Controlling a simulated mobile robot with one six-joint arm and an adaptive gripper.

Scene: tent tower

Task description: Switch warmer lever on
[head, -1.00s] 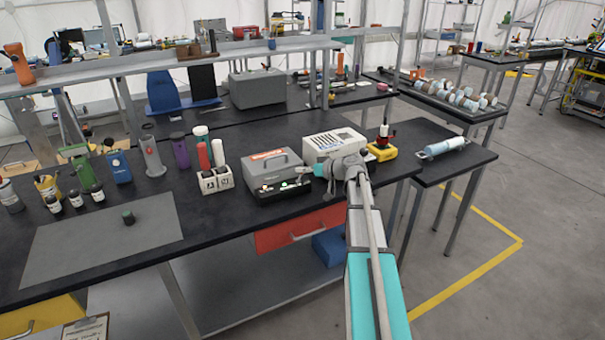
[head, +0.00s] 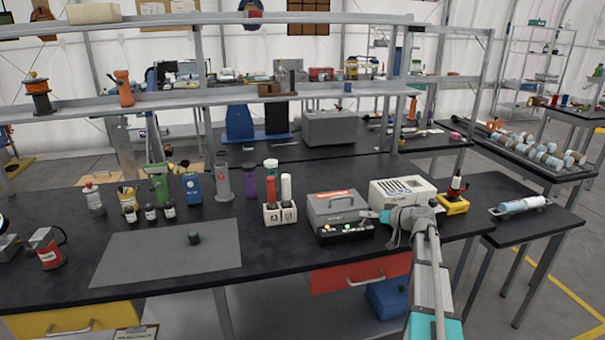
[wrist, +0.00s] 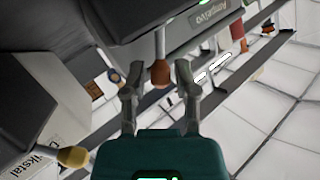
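A grey lidded box with a top handle and a black front base (head: 342,228) stands near the front edge of the bench, small lights on its front. A white vented box (head: 402,190) stands to its right. I cannot tell for sure which is the warmer. My gripper (head: 385,216) is close to the right side of the grey box. In the wrist view it is open (wrist: 159,68), with a brown lever knob (wrist: 160,75) between its fingertips; a gap shows at each side. A second lever with a tan knob (wrist: 73,157) is at the lower left.
A yellow device (head: 453,205) stands right of the white box. A white holder (head: 280,213) with bottles stands left of the grey box. A grey mat (head: 160,258) with a small dark green cylinder (head: 194,238) lies further left. A red drawer (head: 358,274) is below the bench top.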

